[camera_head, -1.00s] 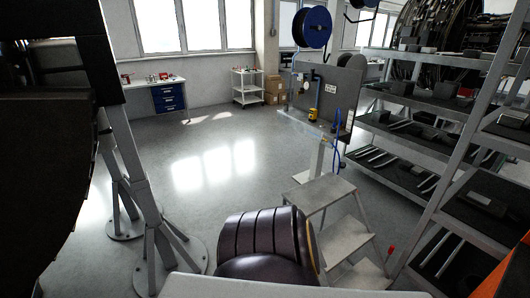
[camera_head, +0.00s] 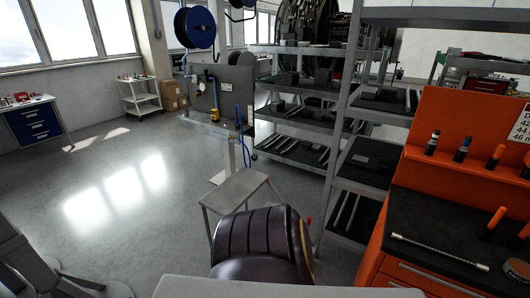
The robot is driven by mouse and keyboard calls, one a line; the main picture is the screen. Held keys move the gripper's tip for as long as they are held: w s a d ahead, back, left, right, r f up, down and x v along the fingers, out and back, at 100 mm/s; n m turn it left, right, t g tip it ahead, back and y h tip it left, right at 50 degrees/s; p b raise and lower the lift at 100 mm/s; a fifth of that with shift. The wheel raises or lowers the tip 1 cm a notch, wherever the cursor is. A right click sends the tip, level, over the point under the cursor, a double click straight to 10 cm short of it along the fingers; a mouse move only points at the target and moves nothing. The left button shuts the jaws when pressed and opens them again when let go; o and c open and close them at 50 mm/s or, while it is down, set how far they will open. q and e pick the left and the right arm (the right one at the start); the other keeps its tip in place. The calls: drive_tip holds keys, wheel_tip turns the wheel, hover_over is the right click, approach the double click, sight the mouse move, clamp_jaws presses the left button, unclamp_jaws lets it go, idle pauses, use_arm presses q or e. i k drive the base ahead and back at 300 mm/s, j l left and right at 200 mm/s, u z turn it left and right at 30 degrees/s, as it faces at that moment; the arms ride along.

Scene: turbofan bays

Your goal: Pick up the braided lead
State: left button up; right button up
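A thin, light grey rod-like piece with a braided look, which appears to be the braided lead (camera_head: 438,252), lies on the dark top (camera_head: 420,220) of an orange workbench at the right. It runs slantwise from upper left to lower right, near the bench's front edge. Its fine detail is too small to tell. Neither of my grippers is in view.
On the orange workbench (camera_head: 455,120) are orange-handled tools (camera_head: 495,157) and dark cylinders (camera_head: 432,143). A grey shelf rack (camera_head: 345,130) stands left of it. A step stool (camera_head: 235,188) stands ahead. Open floor (camera_head: 120,195) lies to the left.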

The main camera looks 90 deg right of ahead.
sight(483, 267)
drive_tip(key=z, duration=5.35)
